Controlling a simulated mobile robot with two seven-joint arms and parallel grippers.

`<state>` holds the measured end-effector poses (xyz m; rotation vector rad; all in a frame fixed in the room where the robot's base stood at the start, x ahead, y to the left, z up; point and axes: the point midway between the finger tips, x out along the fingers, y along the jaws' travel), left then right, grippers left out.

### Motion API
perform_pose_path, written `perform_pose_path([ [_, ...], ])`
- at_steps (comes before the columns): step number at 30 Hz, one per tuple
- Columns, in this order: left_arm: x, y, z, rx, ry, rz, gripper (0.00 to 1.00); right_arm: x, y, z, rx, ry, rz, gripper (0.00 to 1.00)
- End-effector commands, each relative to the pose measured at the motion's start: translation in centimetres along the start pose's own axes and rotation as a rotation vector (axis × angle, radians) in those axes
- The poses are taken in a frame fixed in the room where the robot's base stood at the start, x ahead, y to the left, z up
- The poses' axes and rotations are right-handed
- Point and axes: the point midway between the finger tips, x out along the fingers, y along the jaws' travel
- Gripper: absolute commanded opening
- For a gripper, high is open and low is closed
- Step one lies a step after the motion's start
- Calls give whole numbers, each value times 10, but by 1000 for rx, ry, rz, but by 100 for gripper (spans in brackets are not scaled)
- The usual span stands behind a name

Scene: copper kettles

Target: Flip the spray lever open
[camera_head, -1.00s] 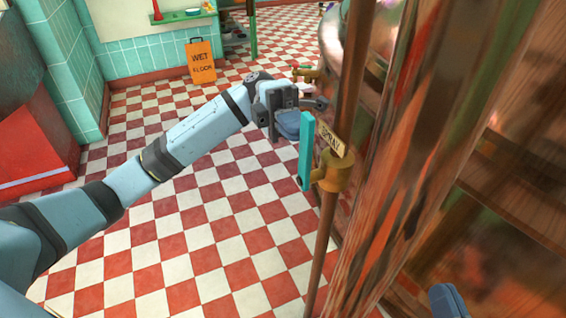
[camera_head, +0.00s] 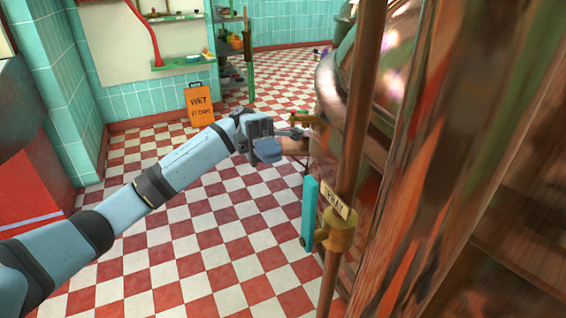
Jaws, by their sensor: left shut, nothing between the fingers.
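The spray lever has a flat teal handle (camera_head: 309,215) standing upright, roughly in line with the pipe. It joins a brass valve body (camera_head: 341,237) on a thin copper pipe (camera_head: 352,130). A tag lettered SPRAY (camera_head: 335,199) sits above the valve. My left gripper (camera_head: 270,150) is shut and empty. In the picture it is above and to the left of the handle's top end, with a visible gap between them. My right gripper is not in view.
A large copper kettle (camera_head: 440,150) fills the right side, close behind the pipe. Another brass fitting (camera_head: 303,117) shows beyond my gripper. The checkered floor (camera_head: 190,240) left of the lever is clear.

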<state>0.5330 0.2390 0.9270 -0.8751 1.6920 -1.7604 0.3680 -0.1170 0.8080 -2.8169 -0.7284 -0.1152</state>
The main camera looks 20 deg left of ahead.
Motion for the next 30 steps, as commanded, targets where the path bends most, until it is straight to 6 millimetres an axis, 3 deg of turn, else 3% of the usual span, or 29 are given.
perform_pose_path([
  [3, -16, -2, 0, 0, -2, -1, 0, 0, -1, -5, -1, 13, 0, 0],
  [8, -25, -2, 0, 0, 0, -1, 0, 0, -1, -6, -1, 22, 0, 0],
  [30, -26, -1, 0, -1, -1, 0, 0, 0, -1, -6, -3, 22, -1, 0],
])
